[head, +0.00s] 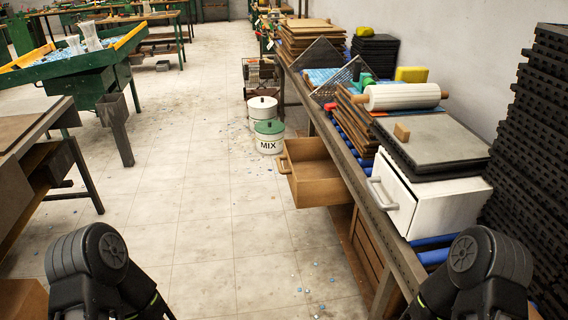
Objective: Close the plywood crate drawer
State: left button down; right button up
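The plywood crate drawer (322,187) is pulled out to the left from under the long bench at the right of the head view. It stands open and looks empty, though part of its inside is hidden. A light handle (284,165) is on its front, facing the aisle. Both of my arms show only as black links at the bottom left and bottom right corners. Neither gripper is in view, and nothing of mine is seen touching the drawer.
Two lidded buckets, a green-lidded one marked MIX (269,137) and a white-lidded one (262,108), stand beyond the drawer. A white box with a handle (440,203) sits on the bench. The tiled floor left of the drawer is open, with small scattered chips.

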aim_at(314, 169)
jog(key=i+j+z, duration=0.1)
jog(key=z, duration=0.6)
jog(key=i+j+z, duration=0.2)
jog(key=j, duration=0.15)
jog(key=i+j+z, duration=0.2)
jog(key=j, duration=0.15)
jog(key=i+j+z, duration=0.2)
jog(key=j, duration=0.2)
jog(key=j+z, duration=0.2)
jog(key=j, duration=0.2)
jog(key=i+j, duration=0.1)
jog(key=j, duration=0.25)
jog(key=i+j, duration=0.1)
jog(key=j, duration=0.25)
